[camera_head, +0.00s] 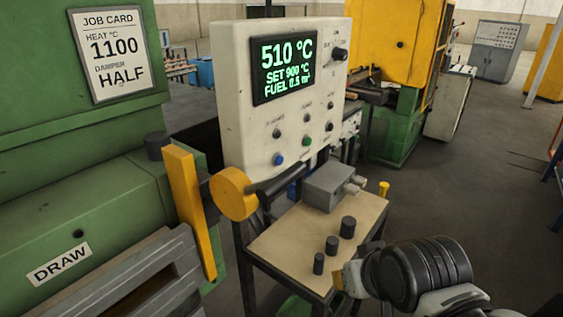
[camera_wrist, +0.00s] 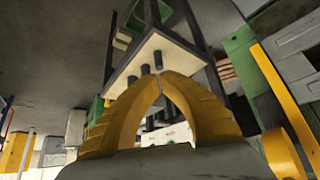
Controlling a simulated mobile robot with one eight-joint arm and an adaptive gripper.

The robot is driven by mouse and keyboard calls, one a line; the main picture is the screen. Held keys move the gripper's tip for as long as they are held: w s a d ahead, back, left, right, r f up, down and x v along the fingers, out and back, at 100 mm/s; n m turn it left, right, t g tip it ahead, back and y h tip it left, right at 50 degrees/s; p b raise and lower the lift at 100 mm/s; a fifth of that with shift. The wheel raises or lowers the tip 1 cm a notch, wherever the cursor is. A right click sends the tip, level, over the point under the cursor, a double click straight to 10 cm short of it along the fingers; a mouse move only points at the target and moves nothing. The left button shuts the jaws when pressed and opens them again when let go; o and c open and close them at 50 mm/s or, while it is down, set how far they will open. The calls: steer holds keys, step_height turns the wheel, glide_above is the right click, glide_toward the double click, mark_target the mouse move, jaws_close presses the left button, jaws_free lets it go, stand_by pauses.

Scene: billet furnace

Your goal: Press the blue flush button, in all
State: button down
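The blue button (camera_head: 278,159) is at the lower left of the pale control panel (camera_head: 236,90) in the head view. It is uncovered there, and nothing touches it. My gripper (camera_head: 341,278) is low at the right, by the front right edge of the small table, well below and to the right of the button. My arm's wrist partly hides it. In the wrist view my gripper's yellow fingers (camera_wrist: 162,76) meet at their tips with nothing seen between them. I cannot make out the blue button clearly in the wrist view.
A green button (camera_head: 306,141), several dark buttons and a black knob (camera_head: 340,54) share the panel. Below stand a wooden-topped table (camera_head: 275,246), a grey box (camera_head: 328,187) and black pegs (camera_head: 348,227). A yellow round-ended part (camera_head: 234,193) projects left of the panel.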

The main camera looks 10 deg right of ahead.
mark_target(279, 160)
stand_by(0.5)
steer(key=w+r+m+t+y+p, duration=0.1)
steer(key=w+m+p, duration=0.4)
steer(key=w, duration=0.8)
steer(key=w+d+r+m+t+y+p, duration=0.1)
steer(key=w+r+m+t+y+p, duration=0.1)
steer(key=w+m+p, duration=0.3)
steer(key=w+r+m+t, duration=0.1)
steer(key=w+m, duration=0.3)
steer(key=w, duration=0.5)
steer(key=shift+d+r+t+y, duration=0.2)
steer(key=shift+r+t+y, duration=0.05)
steer(key=shift+t+y, duration=0.05)
steer(key=shift+a, duration=0.1)
steer(key=w+a, duration=0.5)
steer(key=w, duration=0.1)
steer(key=shift+w+a+p, duration=0.15)
steer(key=shift+a+p, duration=0.25)
steer(key=shift+p, duration=0.05)
